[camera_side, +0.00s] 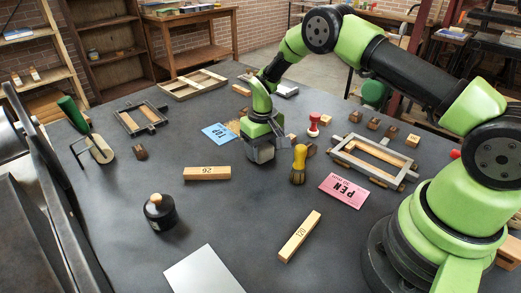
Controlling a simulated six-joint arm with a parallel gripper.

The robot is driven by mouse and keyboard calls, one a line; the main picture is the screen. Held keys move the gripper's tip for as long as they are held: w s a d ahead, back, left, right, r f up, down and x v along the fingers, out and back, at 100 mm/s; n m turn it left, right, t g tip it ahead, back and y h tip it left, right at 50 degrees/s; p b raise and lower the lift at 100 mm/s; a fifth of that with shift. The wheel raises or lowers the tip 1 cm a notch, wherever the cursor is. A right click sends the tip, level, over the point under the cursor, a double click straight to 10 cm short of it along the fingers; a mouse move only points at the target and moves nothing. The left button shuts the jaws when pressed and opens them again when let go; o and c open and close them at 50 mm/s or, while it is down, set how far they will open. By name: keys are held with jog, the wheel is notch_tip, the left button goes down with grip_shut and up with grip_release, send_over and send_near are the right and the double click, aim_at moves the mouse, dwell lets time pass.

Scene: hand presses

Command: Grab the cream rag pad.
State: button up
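My gripper (261,152) points down low over the middle of the dark table (225,235). Its grey fingers are small and seen from the side, so I cannot tell whether they are open or shut, or whether anything is between them. I cannot clearly make out a cream rag pad. A tan patch (234,126) lies just behind and left of my gripper, partly hidden by it. A small whitish flat thing (288,91) lies farther back, behind my arm; I cannot tell what it is.
A blue card (219,133) lies left of my gripper. A yellow-handled tool (299,165) and red-topped stamp (313,124) stand close on its right. A wooden block marked 26 (207,173), black pot (160,212), pink card (343,190) and block marked 120 (299,236) lie nearer.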

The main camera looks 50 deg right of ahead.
jog(key=c, duration=0.4)
